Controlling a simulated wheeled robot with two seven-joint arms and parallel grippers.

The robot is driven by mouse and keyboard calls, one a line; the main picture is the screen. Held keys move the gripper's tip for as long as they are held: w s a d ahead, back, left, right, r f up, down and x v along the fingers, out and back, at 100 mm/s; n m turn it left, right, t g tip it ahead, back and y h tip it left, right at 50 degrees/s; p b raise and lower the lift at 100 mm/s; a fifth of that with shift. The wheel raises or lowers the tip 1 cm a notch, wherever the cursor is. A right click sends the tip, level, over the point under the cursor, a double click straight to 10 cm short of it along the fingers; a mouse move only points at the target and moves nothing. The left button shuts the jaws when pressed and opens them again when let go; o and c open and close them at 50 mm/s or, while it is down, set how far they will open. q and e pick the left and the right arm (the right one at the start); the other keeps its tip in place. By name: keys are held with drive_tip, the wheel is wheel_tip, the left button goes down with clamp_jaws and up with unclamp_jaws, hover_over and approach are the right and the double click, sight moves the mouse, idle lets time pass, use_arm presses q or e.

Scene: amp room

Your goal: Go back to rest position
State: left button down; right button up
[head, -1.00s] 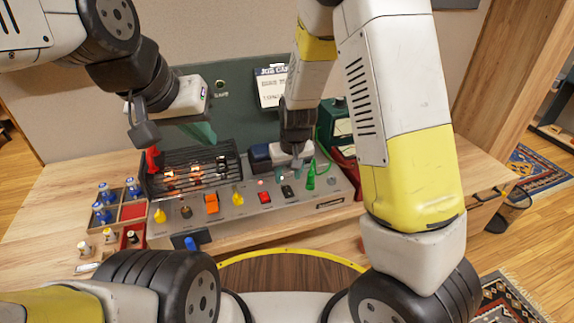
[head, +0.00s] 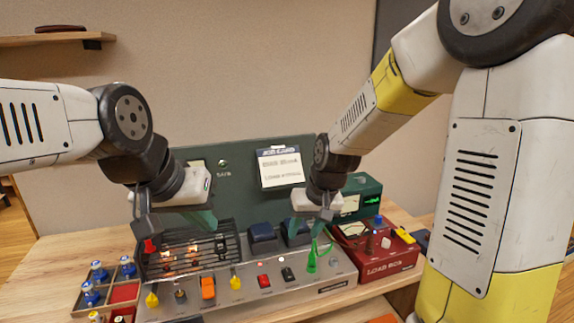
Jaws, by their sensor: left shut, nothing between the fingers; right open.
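My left gripper (head: 207,221) is shut and empty, with teal fingertips, above the black wire grille (head: 187,252) over the glowing tubes. My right gripper (head: 322,217) is open and empty. It hangs over the back of the grey control panel (head: 250,284), in front of the green board (head: 235,165) and near the dark blue blocks (head: 263,236). No object is held in either gripper.
A wooden tray (head: 107,285) of blue-capped bottles is at left. A wall shelf (head: 70,40) is at upper left.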

drive_tip(key=s+d+r+m+t, duration=0.1)
drive_tip(key=s+d+r, duration=0.4)
drive_tip(key=s+r, duration=0.2)
drive_tip(key=s+d+r+t, duration=0.2)
drive_tip(key=s+d+r, duration=0.2)
drive_tip(key=s+r, duration=0.3)
drive_tip(key=shift+s+d+m, duration=0.35)
drive_tip(key=shift+s+m, duration=0.05)
drive_tip(key=shift+s, duration=0.5)
idle(0.4)
